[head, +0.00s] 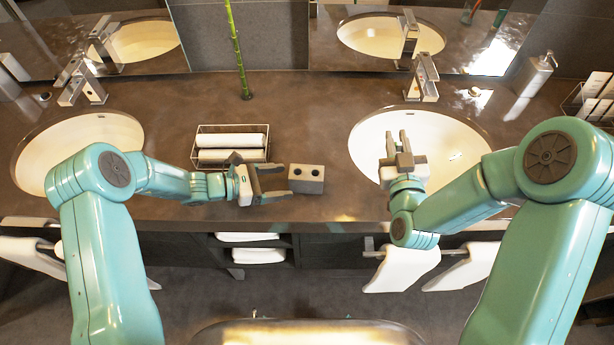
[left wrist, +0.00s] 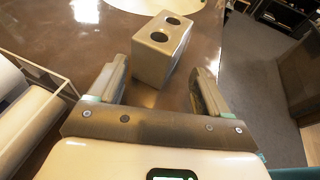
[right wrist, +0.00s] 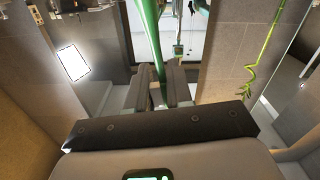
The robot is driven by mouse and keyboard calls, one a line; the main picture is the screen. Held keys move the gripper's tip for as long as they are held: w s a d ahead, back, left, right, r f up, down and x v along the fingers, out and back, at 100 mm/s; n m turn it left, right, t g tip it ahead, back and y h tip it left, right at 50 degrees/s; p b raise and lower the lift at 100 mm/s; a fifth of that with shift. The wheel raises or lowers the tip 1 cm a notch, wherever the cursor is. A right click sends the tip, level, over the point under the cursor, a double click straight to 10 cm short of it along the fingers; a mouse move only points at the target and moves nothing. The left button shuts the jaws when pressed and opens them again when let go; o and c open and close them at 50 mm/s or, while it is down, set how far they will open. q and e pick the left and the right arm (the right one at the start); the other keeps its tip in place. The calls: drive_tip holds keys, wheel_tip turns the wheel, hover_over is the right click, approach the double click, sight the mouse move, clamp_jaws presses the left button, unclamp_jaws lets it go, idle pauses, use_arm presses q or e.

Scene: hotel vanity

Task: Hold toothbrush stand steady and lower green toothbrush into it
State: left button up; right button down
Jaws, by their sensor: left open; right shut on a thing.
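The toothbrush stand (head: 306,179) is a small grey-brown block with two round holes in its top, upright on the counter. In the left wrist view the stand (left wrist: 155,61) is just beyond and partly between the fingertips. My left gripper (head: 283,183) is open, low over the counter, pointing at the stand, with gaps showing beside it. My right gripper (head: 398,140) is raised in front of the right basin. In the right wrist view it is shut on the green toothbrush (right wrist: 149,35), whose handle runs up from between the fingers. I cannot make out the toothbrush in the head view.
A wire basket (head: 197,155) with rolled white towels stands left of the stand, close to my left gripper. Sunken basins lie left (head: 60,140) and right (head: 370,128). A green bamboo stalk (head: 240,60) stands at the back. The counter behind the stand is clear.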

sight(292, 183)
use_arm(q)
drive_tip(key=x, duration=0.1)
drive_tip(key=b+x, duration=0.1)
drive_tip(key=x, duration=0.2)
drive_tip(key=shift+s+f, duration=0.15)
drive_tip(key=shift+s, duration=0.15)
drive_tip(key=shift+w+b+x, duration=0.2)
drive_tip(key=shift+b+x, duration=0.8)
drive_tip(key=shift+x, duration=0.6)
drive_tip(key=shift+s+a+r, duration=0.15)
drive_tip(key=shift+a+r, duration=0.05)
drive_tip(key=shift+r, duration=0.1)
drive_tip(key=shift+d+f, duration=0.15)
drive_tip(key=c, duration=0.5)
drive_tip(key=shift+c, duration=1.1)
